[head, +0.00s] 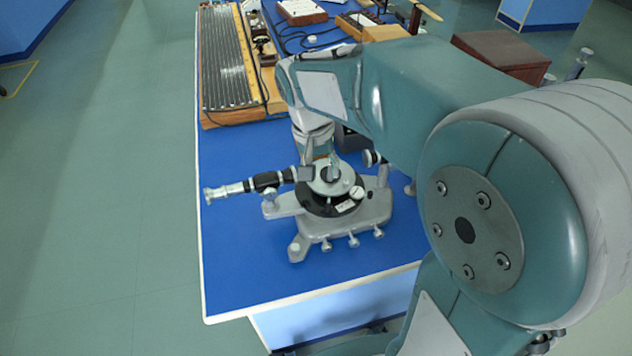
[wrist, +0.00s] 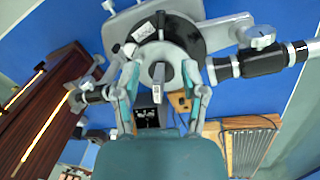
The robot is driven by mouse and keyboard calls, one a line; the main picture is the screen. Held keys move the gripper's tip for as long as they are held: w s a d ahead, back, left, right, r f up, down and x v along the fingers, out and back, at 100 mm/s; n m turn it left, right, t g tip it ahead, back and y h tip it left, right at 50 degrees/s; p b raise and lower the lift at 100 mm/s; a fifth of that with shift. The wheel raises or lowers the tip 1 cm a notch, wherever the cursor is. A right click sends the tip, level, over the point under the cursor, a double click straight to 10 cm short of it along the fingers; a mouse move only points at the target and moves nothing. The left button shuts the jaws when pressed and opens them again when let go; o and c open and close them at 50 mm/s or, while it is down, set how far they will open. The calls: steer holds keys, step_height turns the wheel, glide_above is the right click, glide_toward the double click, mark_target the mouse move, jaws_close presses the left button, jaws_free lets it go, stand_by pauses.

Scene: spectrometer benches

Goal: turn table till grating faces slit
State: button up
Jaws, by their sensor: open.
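The spectrometer (head: 318,228) stands on the blue bench, with a round grey table (head: 322,186) above a black disc (head: 345,207). In the wrist view the table (wrist: 146,72) lies between my fingers. A small upright piece, probably the grating in its holder (wrist: 158,78), stands on it. One tube with an eyepiece (head: 240,187) points left in the head view. Another tube (wrist: 90,94) shows at the left in the wrist view; its slit cannot be made out. My gripper (wrist: 160,75) is open, its fingers either side of the upright piece, with no clear contact.
A dark box (wrist: 147,112) stands behind the spectrometer. A ridged panel in a wooden frame (head: 228,65) lies at the back left, and a brown wooden box (head: 500,52) at the back right. The bench front is clear.

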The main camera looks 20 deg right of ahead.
mark_target(328, 206)
steer(key=f, duration=0.3)
steer(key=d+f, duration=0.1)
steer(key=f, duration=0.7)
steer(key=shift+d, duration=0.15)
steer(key=shift+s, duration=0.1)
jaws_close()
